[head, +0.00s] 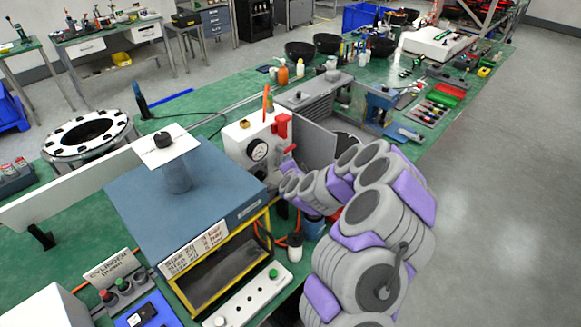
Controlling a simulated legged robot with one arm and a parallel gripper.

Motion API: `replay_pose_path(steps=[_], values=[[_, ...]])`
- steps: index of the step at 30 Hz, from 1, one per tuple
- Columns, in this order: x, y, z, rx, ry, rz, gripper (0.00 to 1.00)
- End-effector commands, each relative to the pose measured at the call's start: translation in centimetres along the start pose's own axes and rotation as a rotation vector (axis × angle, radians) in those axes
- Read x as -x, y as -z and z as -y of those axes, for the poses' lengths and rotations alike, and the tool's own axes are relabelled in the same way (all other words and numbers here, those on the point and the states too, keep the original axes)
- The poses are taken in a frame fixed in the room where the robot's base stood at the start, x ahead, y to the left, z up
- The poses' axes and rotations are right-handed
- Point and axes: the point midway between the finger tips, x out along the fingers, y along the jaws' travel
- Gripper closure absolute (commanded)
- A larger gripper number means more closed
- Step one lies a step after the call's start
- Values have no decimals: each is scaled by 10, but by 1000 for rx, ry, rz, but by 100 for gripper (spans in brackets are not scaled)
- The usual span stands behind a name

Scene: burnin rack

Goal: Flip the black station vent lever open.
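A white box (241,141) with a round dial gauge (259,150) stands near the middle of the green bench. Red parts (282,126) are fixed to its right side, and an orange upright piece (266,103) rises from its top. I cannot make out a black vent lever for certain. My gripper (287,181) is close to the lower right of the white box, by a red piece. Its fingers are too small and partly hidden to tell open from shut, or whether they touch anything.
A grey panel (315,145) stands just behind my wrist. A control strip with a green button (273,273) and a small white-bodied bottle (295,247) are in front. A blue press-like tool (380,103) stands behind. The floor on the right is clear.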

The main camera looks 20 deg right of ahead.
Motion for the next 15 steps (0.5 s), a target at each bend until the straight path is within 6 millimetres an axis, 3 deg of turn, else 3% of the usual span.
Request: replay_pose_path(steps=[11, 15], values=[[-4, 1, -1, -1, -1, 0, 59], [-4, 1, -1, -1, -1, 0, 71]])
